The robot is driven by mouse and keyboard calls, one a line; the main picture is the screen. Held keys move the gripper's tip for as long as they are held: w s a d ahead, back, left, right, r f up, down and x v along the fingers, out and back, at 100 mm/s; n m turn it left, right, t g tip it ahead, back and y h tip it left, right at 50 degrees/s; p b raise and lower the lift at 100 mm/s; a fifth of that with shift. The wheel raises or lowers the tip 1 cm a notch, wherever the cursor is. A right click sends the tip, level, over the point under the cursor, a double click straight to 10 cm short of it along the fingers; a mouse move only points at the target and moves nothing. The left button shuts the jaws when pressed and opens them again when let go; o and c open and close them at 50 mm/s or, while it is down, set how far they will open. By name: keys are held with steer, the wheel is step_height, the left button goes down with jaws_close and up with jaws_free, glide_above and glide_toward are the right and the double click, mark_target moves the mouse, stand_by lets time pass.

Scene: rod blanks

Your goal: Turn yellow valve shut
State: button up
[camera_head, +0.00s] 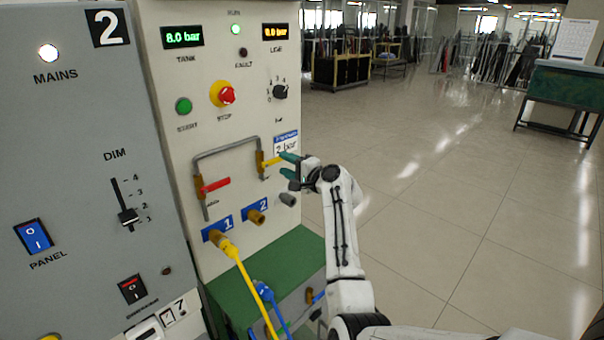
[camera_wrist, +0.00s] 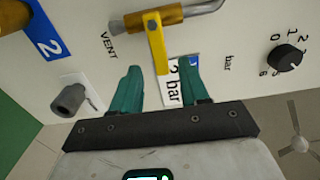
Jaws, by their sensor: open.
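The yellow valve (camera_head: 271,162) has a lever on a brass body, on the right leg of the grey pipe. The lever points right, crosswise to that leg. In the wrist view the yellow lever (camera_wrist: 157,45) points down from the pipe, its free end between my fingertips in the picture. My gripper (camera_head: 289,165) is at the panel's right edge, by the lever's end. In the wrist view its teal fingers (camera_wrist: 159,78) stand apart on either side of the lever tip. I cannot tell whether they touch it.
A red-handled valve (camera_head: 215,185) is on the pipe's left leg. A grey stub (camera_wrist: 70,99) sits beside my gripper, and a dark knob (camera_wrist: 286,58) is on its other side. A yellow hose (camera_head: 243,273) hangs from port 1. Open floor (camera_head: 440,230) lies right.

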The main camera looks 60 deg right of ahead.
steer(key=b+v, duration=0.1)
steer(key=v, duration=0.7)
steer(key=shift+w, duration=0.1)
stand_by(0.4)
steer(key=s+a+f+n+g+y, duration=0.25)
steer(key=a+f+n+g, duration=0.2)
steer(key=a+f, duration=0.55)
steer(key=s+a+f+n+g+y, duration=0.1)
steer(key=a+f+n+g+y, duration=0.2)
steer(key=a+f+n, duration=0.55)
steer(key=s+a+f+n+g, duration=0.4)
steer(key=s+a, duration=0.6)
steer(key=s, duration=0.1)
steer(key=s+a+f+n+g, duration=0.4)
steer(key=s+a+f+g, duration=0.1)
steer(key=s+a, duration=0.5)
steer(key=shift+s+a+h, duration=0.2)
steer(key=shift+s+h, duration=0.15)
steer(key=shift+s, duration=0.4)
